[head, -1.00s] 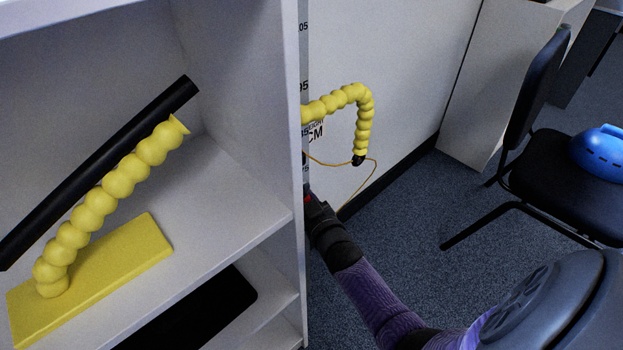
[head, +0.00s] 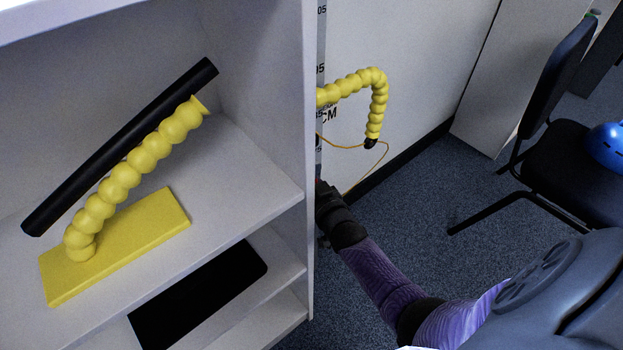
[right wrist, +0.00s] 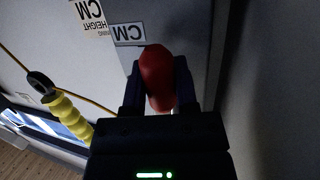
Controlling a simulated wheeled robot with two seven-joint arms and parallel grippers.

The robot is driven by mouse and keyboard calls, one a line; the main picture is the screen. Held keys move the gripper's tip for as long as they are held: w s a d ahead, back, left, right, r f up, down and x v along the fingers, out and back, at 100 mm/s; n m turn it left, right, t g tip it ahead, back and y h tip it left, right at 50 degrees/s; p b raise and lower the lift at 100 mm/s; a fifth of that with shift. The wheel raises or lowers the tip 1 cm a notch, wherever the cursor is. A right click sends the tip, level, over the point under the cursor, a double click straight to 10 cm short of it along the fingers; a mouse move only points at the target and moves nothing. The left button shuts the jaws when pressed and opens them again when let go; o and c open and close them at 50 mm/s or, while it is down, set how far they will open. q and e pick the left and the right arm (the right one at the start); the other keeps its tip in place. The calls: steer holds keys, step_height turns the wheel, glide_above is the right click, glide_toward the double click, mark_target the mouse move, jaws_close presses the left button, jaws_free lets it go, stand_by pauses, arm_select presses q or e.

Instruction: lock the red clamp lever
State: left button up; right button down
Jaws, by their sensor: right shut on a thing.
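The red clamp lever (right wrist: 157,76) shows in the right wrist view as a rounded red piece. My right gripper (right wrist: 160,88) is shut on it, one dark finger on each side. In the head view my right gripper (head: 326,192) is partly hidden behind the side panel of the shelf, and the lever is hidden there. The rest of the clamp is hidden in both views. My left gripper is in neither current view.
A white shelf (head: 255,205) fills the left, holding a yellow segmented arm on a yellow base (head: 115,245) and a black tube (head: 120,150). Another yellow segmented arm (head: 378,95) with a thin cord hangs above my right gripper. A chair (head: 560,160) stands right.

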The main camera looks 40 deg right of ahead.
steer(key=shift+c, duration=1.9)
jaws_free()
arm_select(q)
steer(key=shift+s, duration=0.3)
steer(key=shift+s+r, duration=0.1)
arm_select(e)
steer(key=shift+s+a+r, duration=0.1)
steer(key=shift+s+r, duration=0.05)
steer(key=shift+s, duration=0.1)
arm_select(q)
steer(key=r+p, duration=0.1)
steer(key=w+r+p, duration=0.1)
steer(key=r+p, duration=0.1)
steer(key=w+r+p, duration=0.1)
steer(key=p, duration=0.1)
steer(key=shift+w+r, duration=0.1)
steer(key=shift+r, duration=0.3)
arm_select(e)
steer(key=v, duration=0.9)
steer(key=shift+s, duration=0.2)
arm_select(q)
steer(key=shift+s, duration=0.2)
